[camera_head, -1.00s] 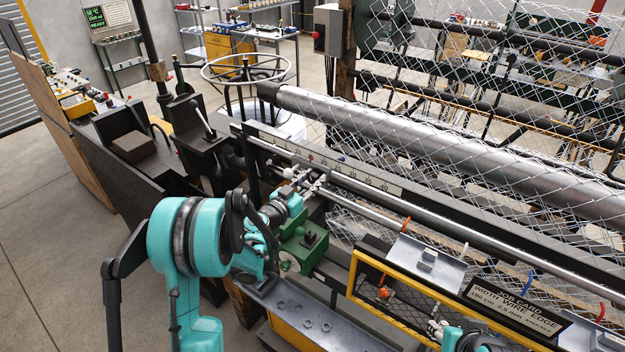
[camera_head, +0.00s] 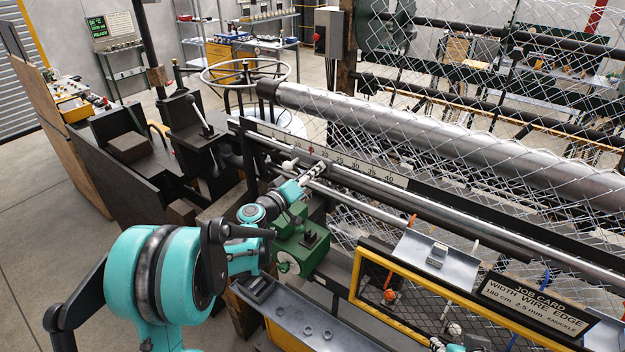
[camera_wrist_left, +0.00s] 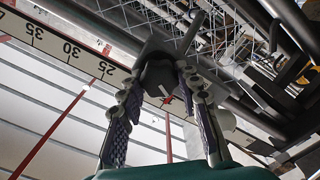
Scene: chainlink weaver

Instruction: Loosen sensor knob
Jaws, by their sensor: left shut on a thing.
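The sensor knob (camera_wrist_left: 160,74) is a dark, lobed knob below a grey block at the ruler rail in the left wrist view. My left gripper (camera_wrist_left: 163,84) has its two jointed fingers on either side of the knob, shut on it. In the head view my left gripper (camera_head: 313,173) reaches the rail just under the number scale (camera_head: 345,162); the knob cannot be made out there. A red mark (camera_wrist_left: 168,99) shows on the scale close to the knob. My right gripper (camera_head: 438,344) barely shows at the bottom edge, and its fingers are unclear.
A green housing (camera_head: 300,245) sits right under my left wrist. A grey tray (camera_head: 290,312) with nuts lies in front of it. A yellow-framed panel (camera_head: 400,300) and a job card (camera_head: 530,305) stand at the right. A long steel roller (camera_head: 420,145) and wire mesh lie behind the rail.

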